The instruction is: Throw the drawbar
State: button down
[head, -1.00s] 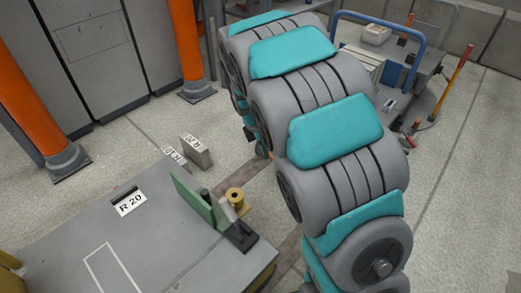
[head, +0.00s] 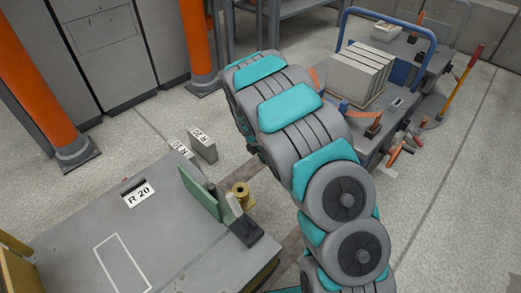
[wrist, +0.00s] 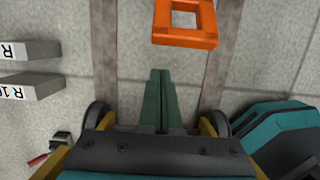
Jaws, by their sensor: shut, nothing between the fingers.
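An orange square loop (wrist: 160,30) with an open middle shows at the top of the wrist view, between two dark rails. It may be part of the drawbar; I cannot tell. My gripper (wrist: 160,75) is shut and empty, its two green fingers together and pointing towards the loop. The fingertips appear apart from it, below it in the picture. In the head view my arm hides the gripper and the loop, and no drawbar can be made out clearly there.
A grey table (head: 75,235) marked R 20 stands at left, with a green plate (head: 200,194) on its edge. Numbered blocks (head: 202,147) stand on the floor beyond. A trolley (head: 395,105) with a blue rail and pale slabs stands right. Orange posts (head: 42,90) rise left.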

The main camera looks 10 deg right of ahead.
jog(key=d+r, duration=0.1)
jog(key=w+d+r, duration=0.1)
jog(key=shift+w+r, duration=0.25)
jog(key=shift+r, duration=0.05)
jog(key=shift+d+r, duration=0.1)
dwell(0.3)
